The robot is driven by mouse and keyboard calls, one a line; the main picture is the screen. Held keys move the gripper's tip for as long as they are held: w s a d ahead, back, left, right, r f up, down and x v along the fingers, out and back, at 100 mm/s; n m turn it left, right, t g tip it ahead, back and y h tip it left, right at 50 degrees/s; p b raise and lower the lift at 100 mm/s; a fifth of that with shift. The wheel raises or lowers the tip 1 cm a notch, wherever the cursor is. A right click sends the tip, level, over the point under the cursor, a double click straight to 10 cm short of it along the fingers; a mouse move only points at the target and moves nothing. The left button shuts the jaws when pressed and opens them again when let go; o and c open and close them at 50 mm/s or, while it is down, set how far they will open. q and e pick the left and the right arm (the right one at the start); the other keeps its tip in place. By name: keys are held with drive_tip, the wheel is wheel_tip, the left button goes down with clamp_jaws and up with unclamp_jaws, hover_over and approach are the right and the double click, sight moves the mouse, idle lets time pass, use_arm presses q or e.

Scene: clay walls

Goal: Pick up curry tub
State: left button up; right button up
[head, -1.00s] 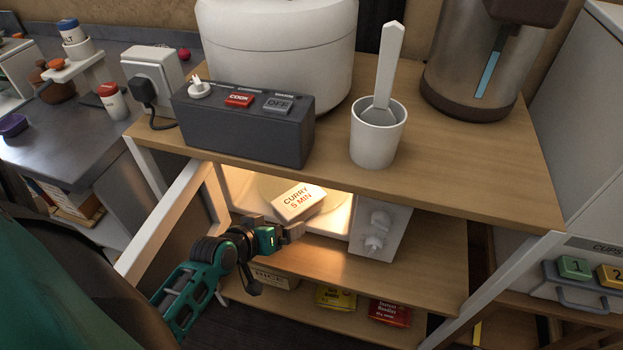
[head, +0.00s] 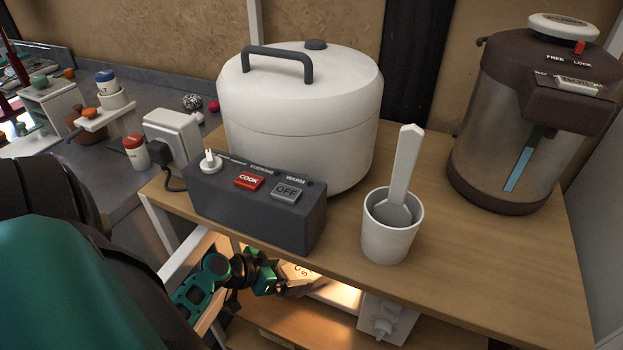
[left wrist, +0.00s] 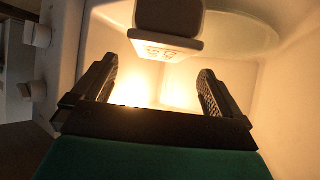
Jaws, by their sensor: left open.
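In the left wrist view the tub (left wrist: 168,20) is at the top, beyond the fingertips, on a round plate (left wrist: 240,32). My left gripper (head: 296,288) is at the microwave's mouth in front of the tub. In the left wrist view its two fingers (left wrist: 158,68) are apart with nothing between them. The right gripper is not in view.
The microwave's white door (head: 187,262) stands open left of my arm; its knobs (head: 383,326) are at right. On the wooden counter (head: 450,260) above are a rice cooker (head: 300,120), a dark control box (head: 255,205), a cup (head: 390,235) with a paddle, and a dispenser (head: 500,140).

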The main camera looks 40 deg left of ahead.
use_arm(q)
drive_tip(key=x, duration=0.6)
drive_tip(key=shift+w+f+b, duration=0.25)
drive_tip(key=shift+f+b, duration=0.05)
drive_tip(key=shift+b, duration=0.1)
drive_tip(key=shift+c, duration=0.4)
drive_tip(key=c, duration=1)
